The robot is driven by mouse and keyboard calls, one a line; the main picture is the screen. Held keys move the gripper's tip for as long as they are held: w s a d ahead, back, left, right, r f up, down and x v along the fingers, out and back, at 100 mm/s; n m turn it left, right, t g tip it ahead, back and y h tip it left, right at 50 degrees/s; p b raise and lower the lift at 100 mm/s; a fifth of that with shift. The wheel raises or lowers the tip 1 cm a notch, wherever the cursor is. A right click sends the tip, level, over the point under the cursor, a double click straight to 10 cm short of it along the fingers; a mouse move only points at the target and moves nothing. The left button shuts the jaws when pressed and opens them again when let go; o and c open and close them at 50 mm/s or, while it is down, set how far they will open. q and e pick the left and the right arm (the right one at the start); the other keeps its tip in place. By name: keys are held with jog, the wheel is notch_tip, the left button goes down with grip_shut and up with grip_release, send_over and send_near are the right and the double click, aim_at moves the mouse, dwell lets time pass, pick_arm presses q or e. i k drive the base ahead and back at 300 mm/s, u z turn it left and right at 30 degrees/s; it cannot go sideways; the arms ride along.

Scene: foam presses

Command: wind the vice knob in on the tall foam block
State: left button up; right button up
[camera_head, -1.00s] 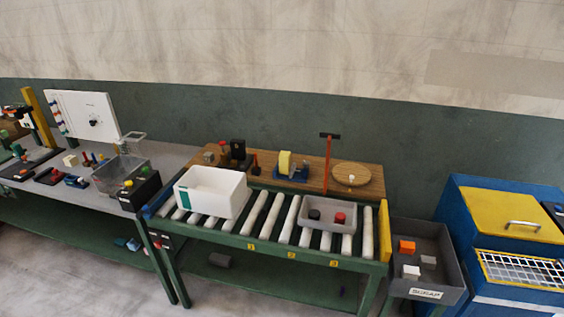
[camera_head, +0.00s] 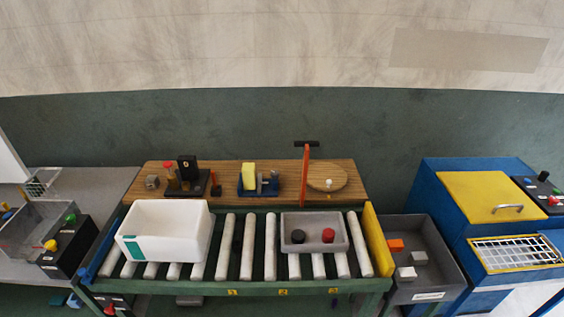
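The tall foam block (camera_head: 249,174) is yellow and stands upright in the blue vice (camera_head: 257,192) on the wooden shelf behind the rollers. A grey metal part, which seems to be the vice knob (camera_head: 268,184), sits at the right side of the block. I cannot tell whether it touches the foam. Neither of my grippers is in view.
A white bin (camera_head: 165,232) and a grey tray (camera_head: 314,240) stand on the roller conveyor (camera_head: 249,240). On the shelf are a black press (camera_head: 187,175), a red T-handled post (camera_head: 305,177) and a round wooden disc (camera_head: 327,177). A grey scrap bin (camera_head: 440,244) stands right.

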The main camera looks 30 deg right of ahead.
aim_at(274, 174)
jog(key=z, duration=0.6)
jog(key=i, duration=0.8)
jog(key=z, duration=0.95)
